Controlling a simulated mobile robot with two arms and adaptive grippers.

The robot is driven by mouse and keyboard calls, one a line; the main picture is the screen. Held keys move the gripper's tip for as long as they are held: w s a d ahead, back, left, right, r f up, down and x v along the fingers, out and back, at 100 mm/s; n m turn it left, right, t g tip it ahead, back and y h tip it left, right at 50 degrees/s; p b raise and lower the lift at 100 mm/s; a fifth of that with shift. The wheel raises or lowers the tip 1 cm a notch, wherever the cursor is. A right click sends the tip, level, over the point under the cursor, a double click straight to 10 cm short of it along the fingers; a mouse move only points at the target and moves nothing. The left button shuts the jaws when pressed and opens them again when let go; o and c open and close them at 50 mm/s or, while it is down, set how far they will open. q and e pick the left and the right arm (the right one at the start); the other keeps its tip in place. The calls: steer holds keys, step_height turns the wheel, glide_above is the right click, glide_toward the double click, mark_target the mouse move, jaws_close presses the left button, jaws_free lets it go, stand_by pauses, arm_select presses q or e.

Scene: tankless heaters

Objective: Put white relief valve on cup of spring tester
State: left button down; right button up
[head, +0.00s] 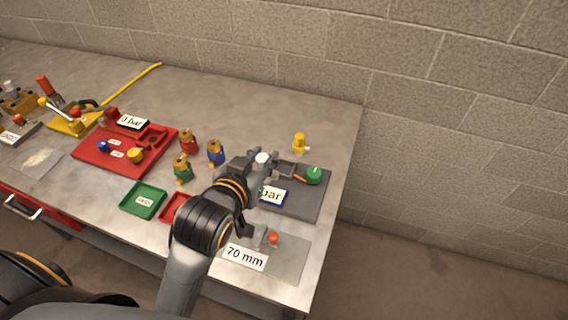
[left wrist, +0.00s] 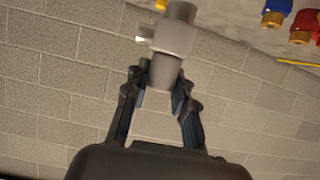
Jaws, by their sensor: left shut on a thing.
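My left gripper (head: 262,167) is shut on the white relief valve (head: 262,157), over the grey board at the right end of the table. In the left wrist view the valve (left wrist: 174,38) is a pale, stepped cylinder with a small side stub, between the fingers (left wrist: 160,82). The grey board (head: 306,205) carries a label ending in "bar" and a green knob (head: 314,175); it may be the spring tester. I cannot make out its cup, as my arm and gripper cover part of the board. My right gripper is not in view.
A yellow valve (head: 299,143) stands just behind the board. Red, blue and green valves (head: 188,141) stand left of it. A red tray (head: 112,154), a green tray (head: 131,206) and a "70 mm" plate (head: 287,262) lie nearby. The back right of the table is bare.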

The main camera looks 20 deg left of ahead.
arm_select(q)
steer(key=w+f+p, duration=0.1)
steer(key=w+f, duration=0.3)
steer(key=w+f+p, duration=0.1)
steer(key=w+f, duration=0.3)
steer(key=w, duration=0.1)
steer(key=w+f+p, duration=0.1)
steer(key=w+f, duration=0.3)
steer(key=shift+w+d+p, duration=0.15)
steer(key=shift+w+p, duration=0.15)
steer(key=shift+w, duration=0.1)
steer(key=shift+f, duration=0.4)
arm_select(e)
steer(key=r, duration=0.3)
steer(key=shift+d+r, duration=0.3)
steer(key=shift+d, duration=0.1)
arm_select(q)
steer(key=shift+f, duration=0.15)
steer(key=c, duration=1.1)
jaws_free()
steer(key=shift+s, duration=0.1)
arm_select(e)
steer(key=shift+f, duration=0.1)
